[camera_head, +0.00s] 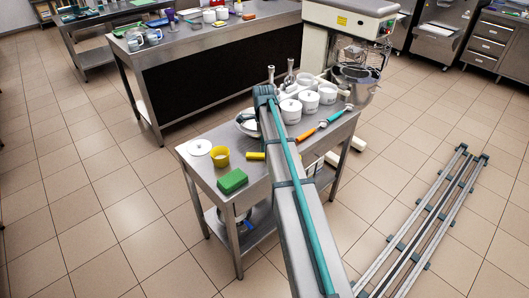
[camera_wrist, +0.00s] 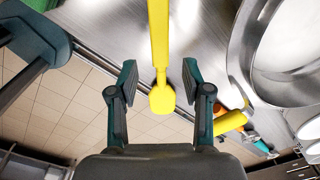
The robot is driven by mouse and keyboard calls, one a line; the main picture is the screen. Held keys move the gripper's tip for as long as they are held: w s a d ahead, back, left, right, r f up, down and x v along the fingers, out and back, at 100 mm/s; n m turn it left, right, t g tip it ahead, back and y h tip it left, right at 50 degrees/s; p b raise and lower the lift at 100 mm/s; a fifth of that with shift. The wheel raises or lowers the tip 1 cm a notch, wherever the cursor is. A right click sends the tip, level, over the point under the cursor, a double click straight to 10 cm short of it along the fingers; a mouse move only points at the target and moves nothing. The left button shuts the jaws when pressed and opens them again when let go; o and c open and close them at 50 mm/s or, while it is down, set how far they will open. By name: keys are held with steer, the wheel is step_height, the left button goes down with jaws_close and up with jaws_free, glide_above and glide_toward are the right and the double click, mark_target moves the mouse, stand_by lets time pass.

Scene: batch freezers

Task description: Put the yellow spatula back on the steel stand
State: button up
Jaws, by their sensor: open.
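The yellow spatula (camera_wrist: 159,38) shows in the wrist view, running down from the top edge, its near end between my fingers. That end overlaps the view of the floor beyond the worktable's edge. My gripper (camera_wrist: 158,88) is open, with a finger on each side of the spatula and visible gaps to both. In the head view my arm hides the gripper. A yellow piece (camera_head: 256,156) shows there left of my arm; I cannot tell whether it is the spatula. I cannot make out the steel stand for certain.
The steel worktable (camera_head: 205,176) holds a green sponge (camera_head: 232,181), a yellow cup (camera_head: 220,155), a white lid (camera_head: 200,147), white pots (camera_head: 308,102) and an orange-handled tool (camera_head: 306,134). A large round bowl (camera_wrist: 270,75) lies right of the spatula. A mixer (camera_head: 347,25) stands behind.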

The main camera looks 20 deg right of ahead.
step_height(320, 180, up, 6)
steer(key=b, duration=0.1)
steer(key=shift+r, duration=0.25)
stand_by(0.4)
